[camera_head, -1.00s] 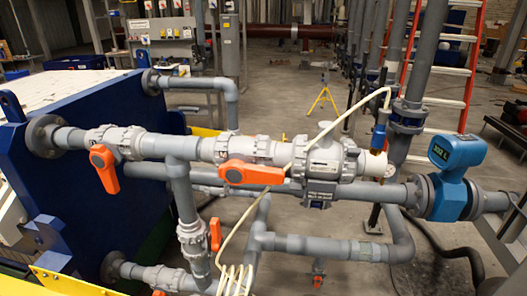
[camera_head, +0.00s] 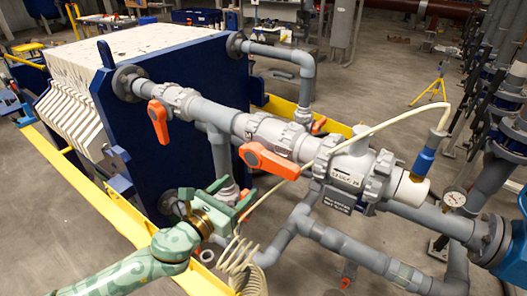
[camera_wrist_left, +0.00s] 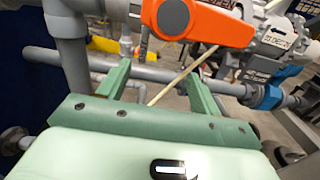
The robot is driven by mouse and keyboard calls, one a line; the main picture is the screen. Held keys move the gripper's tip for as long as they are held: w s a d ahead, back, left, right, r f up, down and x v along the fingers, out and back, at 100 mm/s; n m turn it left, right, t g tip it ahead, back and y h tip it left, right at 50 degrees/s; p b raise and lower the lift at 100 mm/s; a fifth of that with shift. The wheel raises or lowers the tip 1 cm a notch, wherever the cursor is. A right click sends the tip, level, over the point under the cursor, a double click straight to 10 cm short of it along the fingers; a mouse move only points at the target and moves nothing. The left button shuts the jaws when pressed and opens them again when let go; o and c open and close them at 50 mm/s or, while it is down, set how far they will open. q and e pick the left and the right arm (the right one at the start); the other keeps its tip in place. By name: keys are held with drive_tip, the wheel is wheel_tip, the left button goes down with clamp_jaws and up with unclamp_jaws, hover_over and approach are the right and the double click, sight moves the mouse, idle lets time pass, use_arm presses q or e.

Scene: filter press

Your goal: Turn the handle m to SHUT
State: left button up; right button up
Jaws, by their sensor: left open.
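Several orange valve handles show on the grey pipes; no letter m is readable, so I cannot tell which is handle m. One orange handle (camera_head: 268,160) sits mid-pipe and points right and slightly down. Another orange handle (camera_head: 158,121) hangs down near the blue plate. My left gripper (camera_head: 233,190) is open and empty, below and left of the mid-pipe handle and apart from it. In the left wrist view, a large orange handle (camera_wrist_left: 190,22) lies above and beyond the open fingers of my left gripper (camera_wrist_left: 157,76). My right gripper is not in view.
The blue press plate (camera_head: 175,70) and yellow rail (camera_head: 75,180) stand to the left. A cream hose (camera_head: 330,140) crosses in front of the pipes and coils near my left gripper. A gauge (camera_head: 454,197) is at the right. Open floor lies behind the pipes.

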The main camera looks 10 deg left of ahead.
sight(273, 168)
use_arm(q)
drive_tip(key=s+d+r+n+p, duration=0.2)
drive_tip(key=d+r+n, duration=0.4)
drive_tip(key=n, duration=1.2)
drive_tip(key=x, duration=0.6)
drive_tip(key=shift+w+d+f, duration=0.1)
drive_tip(key=shift+w+f, duration=0.05)
drive_tip(key=shift+w, duration=0.2)
drive_tip(key=shift+w+d, duration=0.1)
drive_tip(key=shift+w, duration=0.3)
drive_tip(key=shift+c, duration=0.2)
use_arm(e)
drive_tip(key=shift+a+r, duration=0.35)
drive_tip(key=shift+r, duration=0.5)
